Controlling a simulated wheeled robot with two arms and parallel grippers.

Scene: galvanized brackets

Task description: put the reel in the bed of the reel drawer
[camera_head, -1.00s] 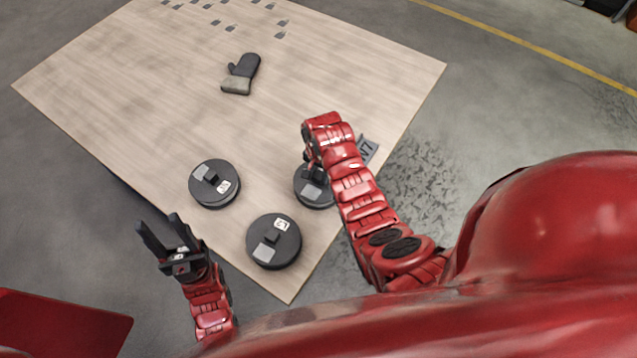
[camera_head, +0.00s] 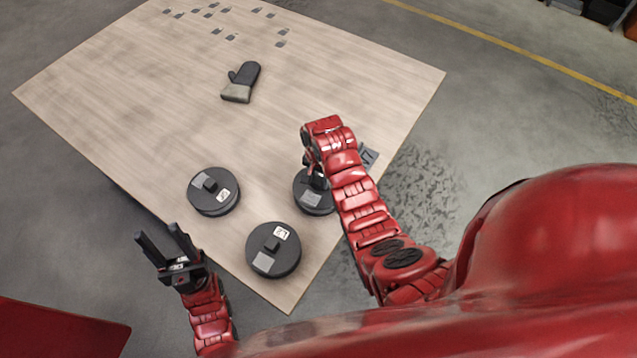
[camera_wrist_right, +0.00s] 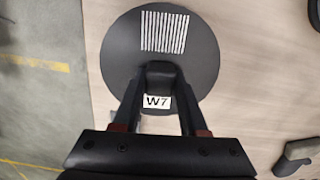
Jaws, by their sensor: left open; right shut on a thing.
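A round black reel (camera_head: 310,201) with a raised block handle is at the table's right side in the head view, partly hidden by my right arm. In the right wrist view this reel (camera_wrist_right: 120,55) shows a striped patch and a W7 label. My right gripper (camera_head: 314,174) is shut on the reel's block handle (camera_wrist_right: 159,76), with a finger on each side. I cannot tell whether the reel is clear of the table. My left gripper (camera_head: 158,234) is open and empty off the table's near left edge. I see no reel drawer.
Two similar black reels (camera_head: 213,204) and (camera_head: 274,262) sit on the wooden table (camera_head: 150,110) to the left. A dark mitten (camera_head: 241,83) and several small grey pieces (camera_head: 231,37) lie farther back. The table's middle is clear.

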